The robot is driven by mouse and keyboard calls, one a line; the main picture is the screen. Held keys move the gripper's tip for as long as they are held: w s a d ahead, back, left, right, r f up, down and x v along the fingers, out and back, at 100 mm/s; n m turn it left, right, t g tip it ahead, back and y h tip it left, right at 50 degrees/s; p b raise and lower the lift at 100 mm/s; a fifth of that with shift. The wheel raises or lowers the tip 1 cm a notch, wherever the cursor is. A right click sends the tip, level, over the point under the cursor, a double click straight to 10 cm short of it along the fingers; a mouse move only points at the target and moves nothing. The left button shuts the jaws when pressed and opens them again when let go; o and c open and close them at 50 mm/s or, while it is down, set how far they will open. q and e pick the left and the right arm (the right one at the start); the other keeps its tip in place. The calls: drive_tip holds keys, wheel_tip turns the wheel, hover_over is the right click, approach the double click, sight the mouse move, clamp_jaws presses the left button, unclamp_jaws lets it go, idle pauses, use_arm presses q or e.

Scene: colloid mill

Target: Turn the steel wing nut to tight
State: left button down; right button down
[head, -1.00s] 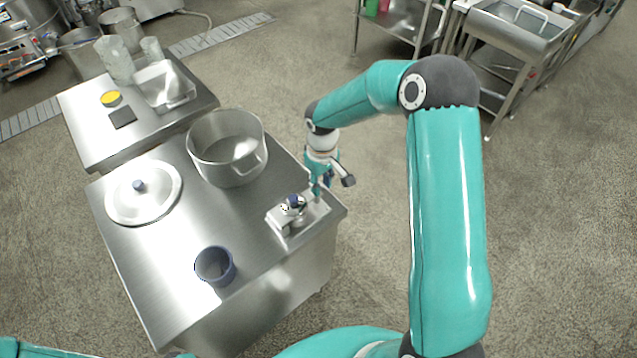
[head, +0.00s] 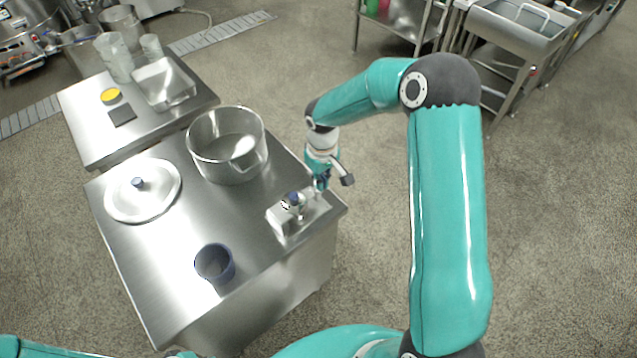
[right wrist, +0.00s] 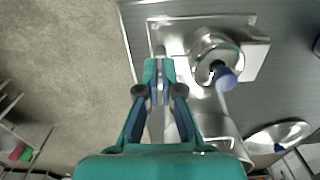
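A small steel fixture on a plate (head: 283,224) with a dark-blue-knobbed round part (head: 294,197) sits at the right corner of the steel table. In the right wrist view the plate (right wrist: 262,55) and the blue knob (right wrist: 225,78) lie right of my fingers. My right gripper (head: 320,188) points down at the plate's far corner. In the right wrist view its two fingertips (right wrist: 160,68) are close together with a narrow gap. A small steel piece (right wrist: 158,50), probably the wing nut, shows just past the tips. I cannot tell whether they grip it. My left gripper is not in view.
A second table (head: 90,140) behind holds a steel pan (head: 163,83) and clear containers. The floor right of the table is open.

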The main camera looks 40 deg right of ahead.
drive_tip(key=shift+a+f+m+b, duration=0.1)
drive_tip(key=shift+f+m+b, duration=0.1)
drive_tip(key=shift+m+b, duration=0.35)
drive_tip(key=m+b, duration=0.3)
drive_tip(key=m, duration=0.1)
drive_tip(key=w+a+m+b, duration=0.1)
drive_tip(key=m+b, duration=0.2)
drive_tip(key=m, duration=0.1)
drive_tip(key=m+b, duration=0.3)
drive_tip(key=m, duration=0.1)
drive_tip(key=shift+w+a+r+b, duration=0.15)
drive_tip(key=shift+w+a+b, duration=0.05)
drive_tip(key=shift+a+b, duration=0.2)
drive_tip(key=shift+w+r+m+b, duration=0.15)
drive_tip(key=shift+m+b, duration=0.15)
drive_tip(key=shift+m, duration=0.7)
drive_tip(key=shift+w+f+m+b, duration=0.15)
drive_tip(key=shift+m+b, duration=0.1)
drive_tip(key=shift+m, duration=0.7)
drive_tip(key=shift+r, duration=0.15)
drive_tip(key=c, duration=1.4)
unclamp_jaws()
drive_tip(key=shift+o, duration=0.2)
drive_tip(key=shift+a, duration=0.1)
